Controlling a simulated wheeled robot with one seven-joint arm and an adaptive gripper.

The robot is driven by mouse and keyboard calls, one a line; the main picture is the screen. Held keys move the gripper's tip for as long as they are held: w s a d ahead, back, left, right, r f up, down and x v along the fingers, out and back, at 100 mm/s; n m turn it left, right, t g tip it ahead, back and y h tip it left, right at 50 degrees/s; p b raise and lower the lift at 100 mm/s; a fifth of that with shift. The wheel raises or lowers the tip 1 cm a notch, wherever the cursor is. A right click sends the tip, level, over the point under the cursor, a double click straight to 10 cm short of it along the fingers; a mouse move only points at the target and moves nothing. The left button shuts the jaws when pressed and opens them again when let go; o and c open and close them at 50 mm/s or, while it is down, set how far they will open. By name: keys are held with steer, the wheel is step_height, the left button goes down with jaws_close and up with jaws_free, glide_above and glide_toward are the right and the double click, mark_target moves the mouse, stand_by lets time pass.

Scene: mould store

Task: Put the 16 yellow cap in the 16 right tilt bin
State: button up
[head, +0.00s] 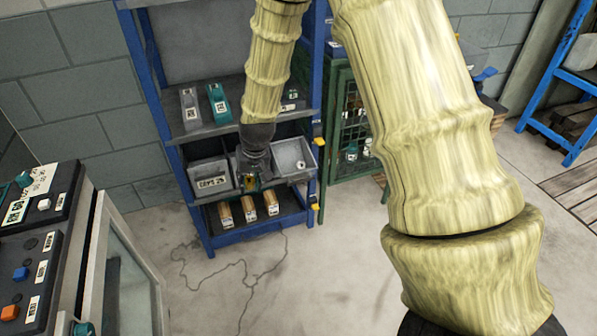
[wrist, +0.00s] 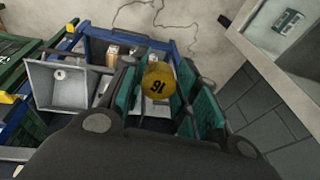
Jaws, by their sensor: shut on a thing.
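A yellow cap marked 16 (wrist: 159,82) is held between the teal-padded fingers of my gripper (wrist: 160,92). In the head view my gripper (head: 251,174) is in front of the blue shelf rack, between two grey bins, and a bit of the yellow cap (head: 250,184) shows there. The right bin (head: 294,158) is open, with its inside showing. In the wrist view it lies at the left (wrist: 60,85), beside the gripper, with a small pale round spot inside. The cap is outside this bin. The left bin (head: 212,180) carries a pale label.
The blue rack (head: 195,222) has several wooden-looking blocks (head: 248,208) on its lowest shelf and grey and teal items (head: 218,103) above. A green mesh cabinet (head: 345,125) stands right of it. A control panel (head: 35,255) is at left. The floor before the rack is clear.

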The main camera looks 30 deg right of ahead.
steer(key=w+d+f+m+t+h+b, duration=0.1)
steer(key=w+d+f+m+t+b, duration=0.15)
steer(key=d+b, duration=0.55)
steer(key=w+d+f+m+t+h+b, duration=0.1)
steer(key=w+d+f+m+t+b, duration=0.15)
steer(key=d+b, duration=0.55)
steer(key=w+d+f+m+t+h+b, duration=0.1)
steer(key=w+d+f+t+b, duration=0.15)
steer(key=d+b, duration=0.55)
steer(key=shift+g, duration=0.45)
steer(key=shift+w+a+f+b, duration=0.2)
steer(key=shift+w+f+b, duration=1)
steer(key=shift+b, duration=0.4)
steer(key=shift+w+a+f+b, duration=0.2)
steer(key=shift+w+f+b, duration=0.75)
steer(key=shift+f+b, duration=0.55)
steer(key=shift+b+x, duration=0.75)
steer(key=shift+x, duration=0.3)
steer(key=shift+w+r, duration=0.1)
steer(key=shift+r, duration=0.05)
